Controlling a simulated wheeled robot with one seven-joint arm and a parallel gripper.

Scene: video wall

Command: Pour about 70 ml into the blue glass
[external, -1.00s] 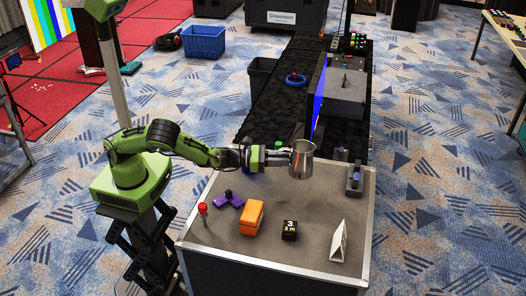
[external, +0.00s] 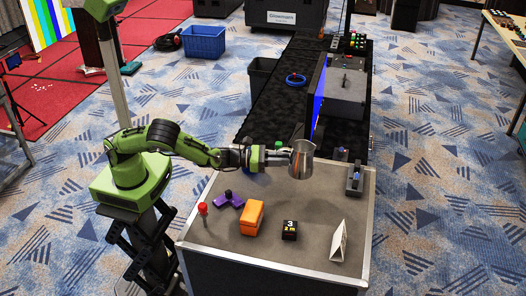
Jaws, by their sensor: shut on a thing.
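A shiny metal jug (external: 302,161) is held above the back part of the grey case top (external: 262,205). My gripper (external: 285,158) is shut on the jug from its left side. The jug looks close to upright, and its contents cannot be seen. I cannot pick out the blue glass for certain. A small bluish-grey object (external: 341,154) stands just right of the jug at the back edge. A bit of blue (external: 249,170) shows below my wrist, mostly hidden by it.
On the case top are a purple three-armed object (external: 230,200), a red-topped thing (external: 203,209), an orange box (external: 252,217), a black block (external: 289,230), a white folded card (external: 338,241) and a dark device (external: 354,179). A screen (external: 319,98) stands behind.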

